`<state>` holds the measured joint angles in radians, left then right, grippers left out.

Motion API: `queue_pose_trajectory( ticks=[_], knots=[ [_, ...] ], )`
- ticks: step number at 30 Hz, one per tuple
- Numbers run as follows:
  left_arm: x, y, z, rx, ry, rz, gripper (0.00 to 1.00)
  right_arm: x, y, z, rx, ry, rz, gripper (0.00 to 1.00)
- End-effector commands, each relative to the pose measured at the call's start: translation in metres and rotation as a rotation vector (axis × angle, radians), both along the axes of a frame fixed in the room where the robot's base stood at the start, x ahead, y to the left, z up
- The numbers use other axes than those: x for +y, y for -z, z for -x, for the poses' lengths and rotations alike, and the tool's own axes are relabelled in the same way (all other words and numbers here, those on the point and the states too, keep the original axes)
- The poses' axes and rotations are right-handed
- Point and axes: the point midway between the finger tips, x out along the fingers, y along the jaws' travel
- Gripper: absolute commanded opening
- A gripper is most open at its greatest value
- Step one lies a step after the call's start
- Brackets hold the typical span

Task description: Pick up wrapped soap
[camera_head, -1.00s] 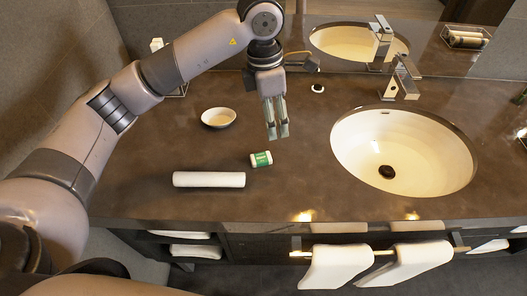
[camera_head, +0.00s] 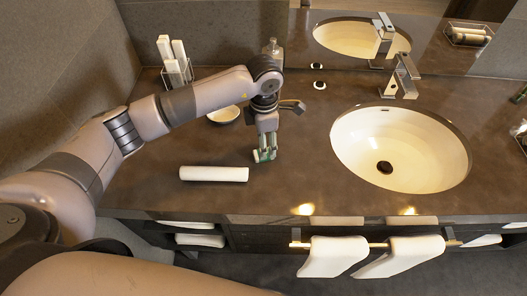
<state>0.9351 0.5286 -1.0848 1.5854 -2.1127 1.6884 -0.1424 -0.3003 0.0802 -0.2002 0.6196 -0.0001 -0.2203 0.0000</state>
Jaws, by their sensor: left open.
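The wrapped soap (camera_head: 258,155), a small green and white packet, lies on the dark counter right of the rolled white towel. It is mostly hidden by my left gripper (camera_head: 266,156), which points down over it. The fingers are open and low at the counter, with the soap at their tips. I cannot tell whether they touch it. My right gripper is not in view.
The rolled white towel (camera_head: 214,174) lies just left of the soap. A soap dish (camera_head: 223,115) sits behind, partly hidden by my arm. The sink (camera_head: 400,148) with its faucet (camera_head: 402,78) is to the right. The counter between gripper and sink is clear.

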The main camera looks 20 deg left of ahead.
Motion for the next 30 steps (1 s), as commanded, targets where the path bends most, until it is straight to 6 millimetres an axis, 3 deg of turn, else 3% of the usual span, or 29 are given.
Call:
queue_pose_trajectory(
  ticks=[4, 9, 18, 30],
  knots=[
    [-0.004, 0.018, 0.0, 0.007, -0.001, 0.0, 0.55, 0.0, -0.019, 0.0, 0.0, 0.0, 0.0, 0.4],
    [-0.005, 0.041, -0.001, 0.004, -0.001, 0.0, 0.55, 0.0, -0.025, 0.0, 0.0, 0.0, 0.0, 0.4],
    [-0.004, 0.047, -0.002, 0.001, 0.0, 0.0, 0.54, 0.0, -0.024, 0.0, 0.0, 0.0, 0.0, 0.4],
    [-0.004, 0.046, -0.002, 0.001, 0.0, 0.0, 0.28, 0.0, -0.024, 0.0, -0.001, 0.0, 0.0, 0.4]
  ],
)
